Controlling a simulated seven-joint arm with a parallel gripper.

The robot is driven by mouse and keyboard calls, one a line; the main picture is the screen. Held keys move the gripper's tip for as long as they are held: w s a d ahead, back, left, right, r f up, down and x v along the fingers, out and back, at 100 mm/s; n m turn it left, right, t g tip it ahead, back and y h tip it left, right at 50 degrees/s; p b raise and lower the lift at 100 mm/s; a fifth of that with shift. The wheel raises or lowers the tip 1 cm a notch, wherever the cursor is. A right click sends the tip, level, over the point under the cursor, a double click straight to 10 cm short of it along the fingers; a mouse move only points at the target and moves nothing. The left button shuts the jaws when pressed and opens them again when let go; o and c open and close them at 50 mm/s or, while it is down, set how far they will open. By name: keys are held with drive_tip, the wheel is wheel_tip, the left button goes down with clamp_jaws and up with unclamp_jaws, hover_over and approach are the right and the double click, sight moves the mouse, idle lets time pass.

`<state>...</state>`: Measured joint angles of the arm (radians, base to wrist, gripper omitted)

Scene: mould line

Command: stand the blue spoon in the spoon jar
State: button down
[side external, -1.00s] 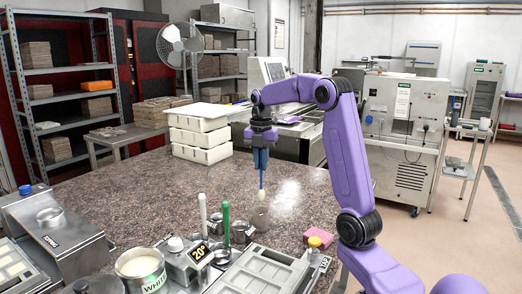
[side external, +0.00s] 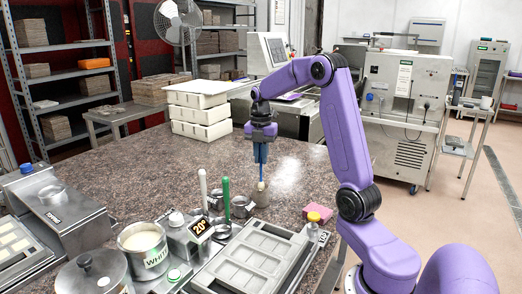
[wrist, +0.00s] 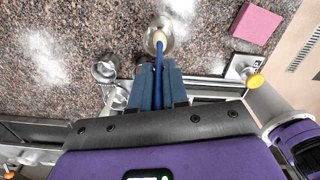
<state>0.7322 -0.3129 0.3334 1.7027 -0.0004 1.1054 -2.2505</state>
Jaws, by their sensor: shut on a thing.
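My gripper (side external: 261,158) points down over the granite table and is shut on the blue spoon (side external: 261,174) by its handle. The spoon hangs upright, pale end down; its blue shaft also shows between the fingers in the wrist view (wrist: 158,62). The pale end overlaps the jar's mouth in both views. I cannot tell how deep it sits inside. The jar's round rim shows around the tip in the wrist view (wrist: 167,47).
Left of the jar are small metal pots (side external: 241,207), a green stick (side external: 226,200) and a white stick (side external: 203,190). A pink block (side external: 318,212) and a yellow knob (side external: 313,217) lie right. A grey mould tray (side external: 240,268) is in front. Table behind the jar is clear.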

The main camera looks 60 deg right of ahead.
drive_tip(key=shift+f, duration=1.65)
drive_tip(key=c, duration=1.1)
unclamp_jaws()
drive_tip(key=shift+o, duration=0.2)
wheel_tip(320, 180, up, 18)
drive_tip(key=shift+f, duration=0.25)
